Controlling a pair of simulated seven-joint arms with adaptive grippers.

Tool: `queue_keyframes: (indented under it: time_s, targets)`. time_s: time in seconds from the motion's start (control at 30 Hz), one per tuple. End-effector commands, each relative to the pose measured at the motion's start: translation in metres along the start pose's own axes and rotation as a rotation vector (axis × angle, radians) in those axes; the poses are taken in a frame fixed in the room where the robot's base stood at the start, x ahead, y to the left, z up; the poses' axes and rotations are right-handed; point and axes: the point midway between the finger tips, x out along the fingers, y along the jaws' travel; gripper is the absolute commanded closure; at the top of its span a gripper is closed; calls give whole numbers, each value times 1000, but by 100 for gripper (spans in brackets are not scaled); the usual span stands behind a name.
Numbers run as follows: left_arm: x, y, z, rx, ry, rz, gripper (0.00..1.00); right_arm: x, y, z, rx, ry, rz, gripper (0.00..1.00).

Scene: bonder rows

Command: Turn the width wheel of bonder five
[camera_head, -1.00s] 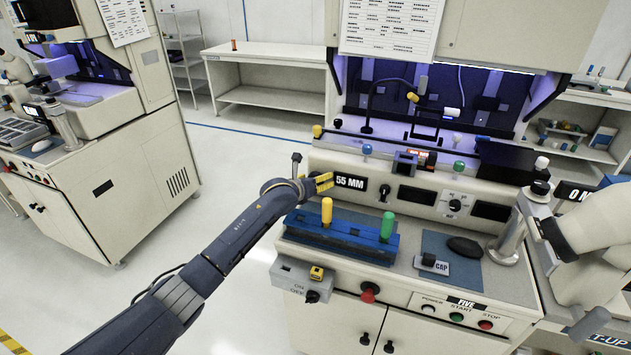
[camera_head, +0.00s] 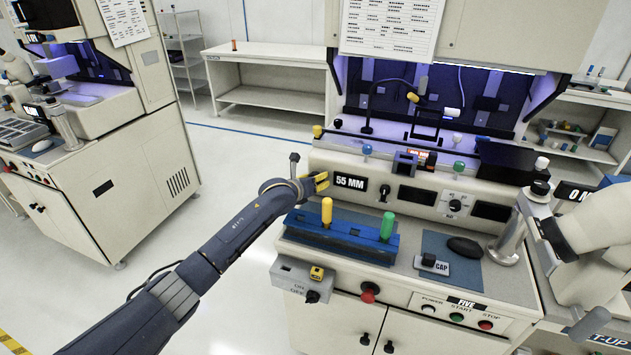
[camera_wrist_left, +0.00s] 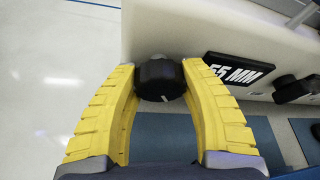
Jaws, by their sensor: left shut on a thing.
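My left gripper (camera_head: 321,182) reaches the left end of the front panel of bonder five (camera_head: 428,194), beside the "55 MM" display (camera_head: 350,182). In the left wrist view its yellow fingers (camera_wrist_left: 160,90) are closed on a black wheel (camera_wrist_left: 160,79) with a white mark on its face, one finger on each side. The display also shows in the left wrist view (camera_wrist_left: 238,70), right of the wheel. In the head view the wheel is hidden behind the gripper. My right gripper is not in view.
Below the panel lies a blue fixture (camera_head: 340,236) with an upright yellow handle (camera_head: 326,212) and a green handle (camera_head: 388,227). A black knob (camera_head: 385,192) sits right of the display. A grey switch box (camera_head: 302,279) juts from the front edge. Open floor lies left.

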Motion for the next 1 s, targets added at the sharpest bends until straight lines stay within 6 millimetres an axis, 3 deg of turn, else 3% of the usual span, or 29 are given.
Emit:
queue_keyframes:
  time_s: [0.6,1.0]
  targets:
    - [0,2,-2,-389,4,-158,86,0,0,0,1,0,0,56]
    - [0,0,-3,-516,5,-212,86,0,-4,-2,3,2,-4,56]
